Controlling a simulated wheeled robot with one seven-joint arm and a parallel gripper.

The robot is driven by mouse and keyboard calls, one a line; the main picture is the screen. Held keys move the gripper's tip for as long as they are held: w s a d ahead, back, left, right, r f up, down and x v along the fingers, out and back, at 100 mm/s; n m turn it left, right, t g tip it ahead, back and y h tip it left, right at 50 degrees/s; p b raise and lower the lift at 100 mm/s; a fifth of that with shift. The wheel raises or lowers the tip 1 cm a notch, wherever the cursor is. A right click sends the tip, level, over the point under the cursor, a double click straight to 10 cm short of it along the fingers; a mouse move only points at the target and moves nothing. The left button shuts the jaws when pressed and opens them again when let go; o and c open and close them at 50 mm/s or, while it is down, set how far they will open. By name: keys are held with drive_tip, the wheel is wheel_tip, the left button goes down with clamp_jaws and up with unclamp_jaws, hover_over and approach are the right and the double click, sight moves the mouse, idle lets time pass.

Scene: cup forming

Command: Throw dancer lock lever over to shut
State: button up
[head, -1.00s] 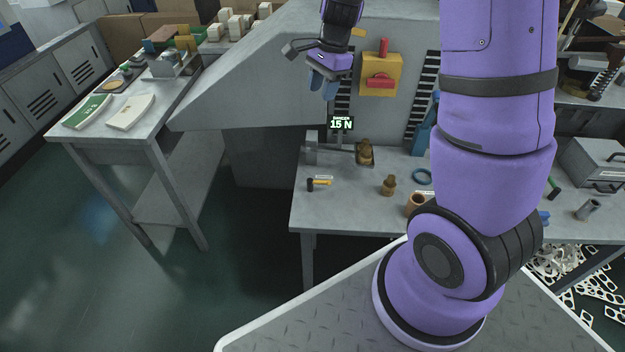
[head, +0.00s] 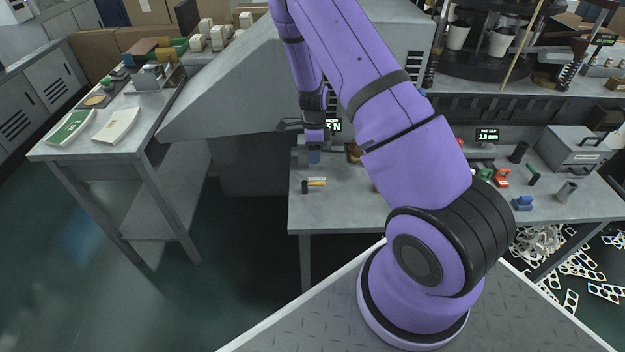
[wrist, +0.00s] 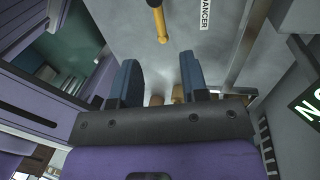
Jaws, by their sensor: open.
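The dancer lock lever (head: 317,184) lies low on the front left of the grey worktable, with a dark pivot at its left and a yellow handle pointing right. The lever's pivot is largely out of the wrist view.
Brown parts (wrist: 178,94) show beyond the fingers. My arm hides the table's middle. A grey box (head: 578,150) stands at the right. The table front near the lever is clear.

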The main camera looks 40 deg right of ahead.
drive_tip(key=f, duration=0.3)
drive_tip(key=s+f, duration=0.1)
drive_tip(key=f, duration=0.2)
drive_tip(key=a+f, duration=0.1)
drive_tip(key=f, duration=0.2)
drive_tip(key=shift+s+f, duration=0.25)
drive_tip(key=shift+s, duration=0.05)
clamp_jaws()
